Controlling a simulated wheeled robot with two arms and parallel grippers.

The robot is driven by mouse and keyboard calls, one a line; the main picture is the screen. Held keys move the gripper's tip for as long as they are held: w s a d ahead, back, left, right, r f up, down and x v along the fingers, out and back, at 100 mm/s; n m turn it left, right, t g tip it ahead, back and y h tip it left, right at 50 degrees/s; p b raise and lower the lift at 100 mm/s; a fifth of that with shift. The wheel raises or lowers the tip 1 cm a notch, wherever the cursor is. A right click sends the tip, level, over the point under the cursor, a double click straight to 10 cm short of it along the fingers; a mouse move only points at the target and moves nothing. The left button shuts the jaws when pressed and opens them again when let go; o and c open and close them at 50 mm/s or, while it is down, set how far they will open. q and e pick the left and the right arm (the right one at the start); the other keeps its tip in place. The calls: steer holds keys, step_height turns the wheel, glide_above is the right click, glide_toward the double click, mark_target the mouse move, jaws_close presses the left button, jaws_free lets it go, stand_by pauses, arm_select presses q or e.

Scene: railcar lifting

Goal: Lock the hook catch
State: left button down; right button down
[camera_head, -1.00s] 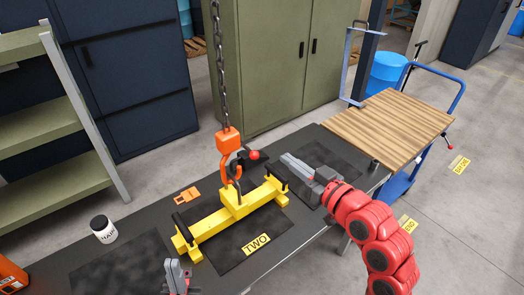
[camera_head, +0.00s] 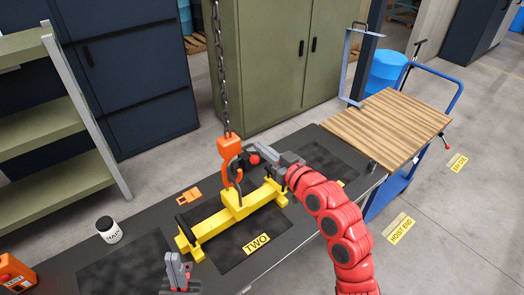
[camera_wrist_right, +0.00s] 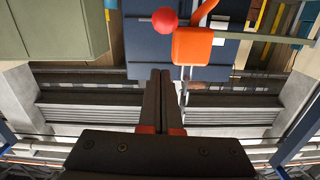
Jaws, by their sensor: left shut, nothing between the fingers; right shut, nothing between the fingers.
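The orange hook (camera_head: 230,150) hangs from a dark chain (camera_head: 220,70). Its lower end is at the upright lug of the yellow lifting beam (camera_head: 232,208); I cannot tell whether the catch is closed. A red ball knob (camera_head: 254,159) sits on a dark lever right of the hook. My right gripper (camera_head: 262,148) is shut and empty, its tips close beside the red knob; contact is unclear. In the right wrist view, the red knob (camera_wrist_right: 165,20) and orange block (camera_wrist_right: 192,46) are beyond the shut fingers. My left gripper (camera_head: 178,268) is shut and empty near the table's front edge.
The beam lies on the dark table (camera_head: 150,240) beside a "TWO" label (camera_head: 256,243). An orange tag (camera_head: 188,196) and a white jar (camera_head: 109,230) are to the left. A wood-topped cart (camera_head: 390,125) stands at the right.

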step_height(320, 180, down, 3)
steer(key=shift+w+a+f+p, duration=0.15)
steer(key=shift+f+p, duration=0.05)
steer(key=shift+p, duration=0.2)
steer(key=shift+f+m+b, duration=0.2)
steer(key=shift+m+b, duration=0.2)
steer(key=shift+b, duration=0.3)
steer(key=shift+w, duration=0.1)
steer(key=shift+f+m+y+b, duration=0.2)
steer(key=shift+f+m+b, duration=0.8)
steer(key=shift+m, duration=1.35)
steer(key=shift+f+m+y+b, duration=0.2)
steer(key=shift+f+m+b, duration=0.75)
steer(key=shift+m, duration=1.45)
steer(key=shift+f+m+y+b, duration=0.2)
steer(key=shift+f+m+b, duration=0.8)
steer(key=shift+m, duration=1.35)
